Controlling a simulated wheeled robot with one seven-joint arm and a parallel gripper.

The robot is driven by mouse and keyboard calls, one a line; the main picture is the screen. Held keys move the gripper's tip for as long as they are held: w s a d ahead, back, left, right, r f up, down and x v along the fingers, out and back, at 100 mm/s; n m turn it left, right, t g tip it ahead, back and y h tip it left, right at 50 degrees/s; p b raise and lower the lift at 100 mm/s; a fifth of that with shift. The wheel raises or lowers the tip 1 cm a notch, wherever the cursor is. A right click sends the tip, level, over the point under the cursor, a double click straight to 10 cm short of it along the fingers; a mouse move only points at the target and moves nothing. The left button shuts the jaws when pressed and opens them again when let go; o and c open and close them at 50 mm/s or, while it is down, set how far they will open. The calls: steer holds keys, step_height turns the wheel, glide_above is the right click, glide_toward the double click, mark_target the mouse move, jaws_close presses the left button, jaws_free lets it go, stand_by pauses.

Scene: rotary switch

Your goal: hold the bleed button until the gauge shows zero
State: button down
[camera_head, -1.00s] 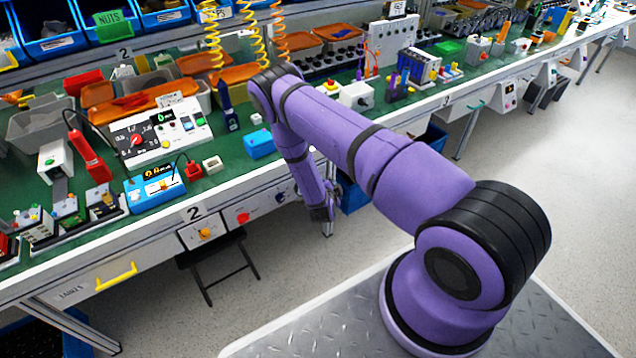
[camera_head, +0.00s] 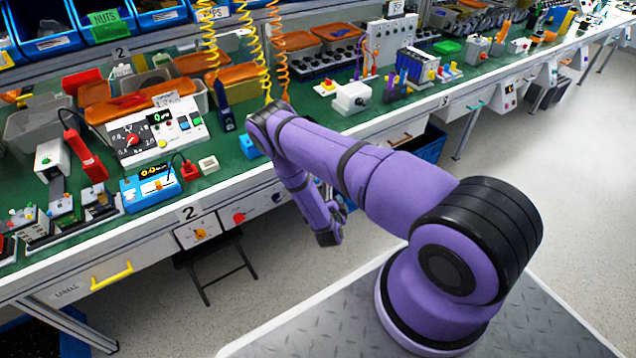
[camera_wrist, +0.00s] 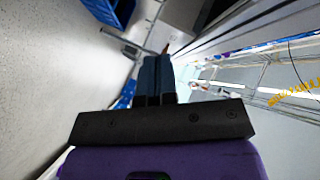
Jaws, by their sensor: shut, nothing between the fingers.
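I cannot tell which control is the bleed button or which display is the gauge. A white console (camera_head: 160,133) on the bench has a red dial, small coloured buttons and a lit green display. A blue meter (camera_head: 150,190) in front of it has a lit display, too small to read surely. My gripper (camera_head: 334,232) hangs off the bench's front edge, apart from both, right of the front switch panels. In the wrist view its two dark blue fingers (camera_wrist: 157,75) are together, with nothing seen between them.
A black stool (camera_head: 215,265) stands below. A blue bin (camera_head: 425,145) is under the bench. Floor at right is clear.

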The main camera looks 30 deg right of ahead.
steer(key=w, duration=0.8)
steer(key=shift+w+a, duration=0.15)
stand_by(2.0)
steer(key=shift+w, duration=0.4)
steer(key=shift+w, duration=0.45)
stand_by(2.8)
steer(key=shift+s, duration=0.85)
